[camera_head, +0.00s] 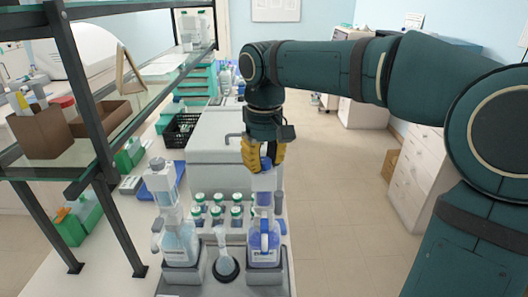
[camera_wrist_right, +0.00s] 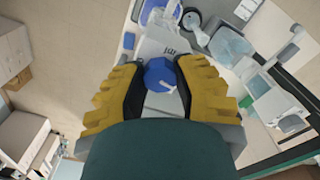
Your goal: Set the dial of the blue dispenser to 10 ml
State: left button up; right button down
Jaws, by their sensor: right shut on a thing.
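The blue dispenser (camera_head: 264,245) stands in the right-hand place of a grey holder, with blue liquid in its bottle and a tall pump head above it. My right gripper (camera_head: 264,158) comes down from above, with its yellow fingers around the blue knob at the dispenser's top. In the right wrist view the faceted blue knob (camera_wrist_right: 160,75) sits between the fingertips of my right gripper (camera_wrist_right: 157,90), with a small white mark on its top. I cannot read a dial setting in either view. My left gripper is not in view.
Several green-marked bottles (camera_head: 216,212) stand behind, before a large white box (camera_head: 215,140). A glass shelf (camera_head: 95,135) on dark posts stands at left.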

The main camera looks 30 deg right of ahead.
aim_at(264, 161)
jog(key=shift+n+p, duration=0.55)
jog(key=shift+n, duration=0.55)
jog(key=c, duration=0.7)
grip_release()
jog(key=shift+o, duration=0.2)
jog(key=shift+r, duration=0.1)
notch_tip(264, 161, up, 12)
jog(key=shift+f, duration=0.2)
